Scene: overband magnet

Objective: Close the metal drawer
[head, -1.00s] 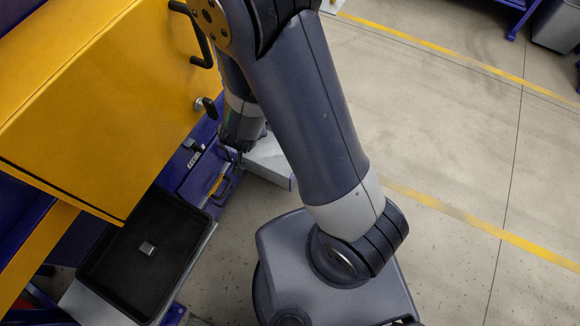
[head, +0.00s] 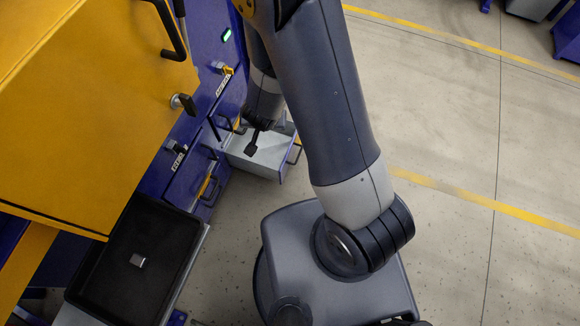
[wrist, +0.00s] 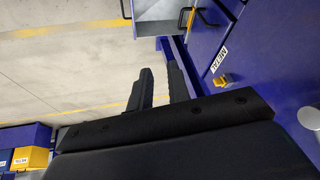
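A drawer (head: 262,158) with pale grey metal walls stands pulled out from the blue cabinet in the head view. Its black handle (head: 295,150) is at its right end. My gripper (head: 252,147) is over or beside the drawer's near left part in the head view; contact cannot be told. In the wrist view my gripper (wrist: 160,75) has its two dark fingers apart with nothing between them. The label (wrist: 219,59) on the cabinet is not clearly readable.
The blue cabinet has further closed fronts with a handle (head: 207,185). A yellow box-like housing (head: 95,110) fills the left. A black tray (head: 125,285) holds a small metal block (head: 138,260). Open floor (head: 440,130) lies to the right. A yellow bin (wrist: 30,158) shows in the wrist view.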

